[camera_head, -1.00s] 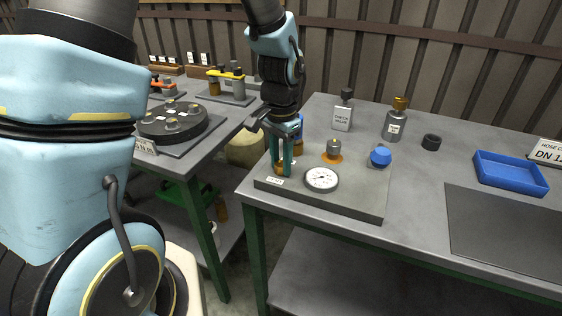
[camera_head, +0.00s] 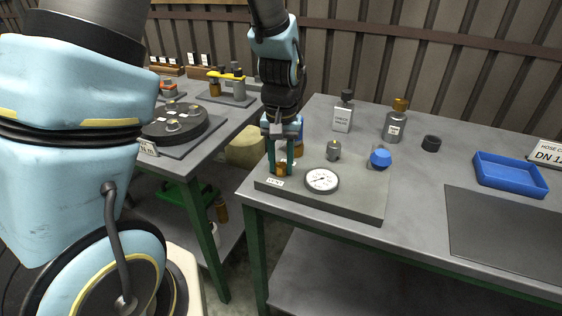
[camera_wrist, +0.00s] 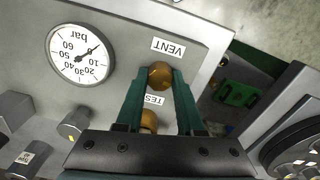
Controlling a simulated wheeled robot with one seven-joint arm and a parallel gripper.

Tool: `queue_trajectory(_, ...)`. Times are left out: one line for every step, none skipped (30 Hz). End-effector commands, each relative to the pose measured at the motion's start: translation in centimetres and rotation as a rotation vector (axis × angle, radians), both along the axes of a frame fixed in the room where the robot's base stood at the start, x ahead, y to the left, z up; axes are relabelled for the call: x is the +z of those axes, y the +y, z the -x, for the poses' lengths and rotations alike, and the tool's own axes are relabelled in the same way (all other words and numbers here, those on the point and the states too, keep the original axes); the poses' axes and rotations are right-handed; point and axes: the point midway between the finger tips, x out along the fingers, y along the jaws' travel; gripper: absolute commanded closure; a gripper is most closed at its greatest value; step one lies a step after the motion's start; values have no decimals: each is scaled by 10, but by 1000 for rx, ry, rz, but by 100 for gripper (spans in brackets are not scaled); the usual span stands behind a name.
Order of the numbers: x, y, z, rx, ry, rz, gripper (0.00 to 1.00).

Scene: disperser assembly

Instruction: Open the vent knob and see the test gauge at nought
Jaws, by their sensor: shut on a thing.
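The brass vent knob (camera_wrist: 160,76) is beside the VENT label in the wrist view. My gripper (camera_wrist: 156,88) points down and is shut on this knob, one green finger on each side. In the head view my gripper (camera_head: 284,160) stands at the left end of the grey plate, with the knob (camera_head: 281,169) partly hidden. The white test gauge (camera_wrist: 80,53), marked bar, also shows in the head view (camera_head: 321,180). Its needle points to the upper right in the wrist view and to the lower left in the head view. The exact reading is too small to tell.
A second brass knob (camera_wrist: 149,121) by the TEST label sits between my fingers, nearer the palm. On the plate (camera_head: 350,202) are a grey fitting (camera_head: 334,151) and a blue cap (camera_head: 380,158).

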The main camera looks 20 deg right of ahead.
Motion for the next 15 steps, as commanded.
queue_trajectory(0,0,0,5,1,-1,100)
queue_trajectory(0,1,0,7,1,-1,100)
queue_trajectory(0,1,0,8,1,-1,100)
queue_trajectory(0,1,0,9,1,-1,100)
queue_trajectory(0,0,0,9,1,-1,100)
queue_trajectory(0,0,0,9,1,-1,100)
queue_trajectory(0,0,0,9,1,-1,100)
queue_trajectory(0,1,0,9,1,-1,100)
queue_trajectory(0,1,0,9,1,-1,100)
queue_trajectory(0,1,0,8,1,-1,100)
queue_trajectory(0,1,0,8,1,-1,100)
queue_trajectory(0,1,0,8,1,-1,100)
queue_trajectory(0,1,0,8,1,-1,100)
queue_trajectory(0,1,0,8,1,-1,60)
queue_trajectory(0,0,0,8,1,-1,55)
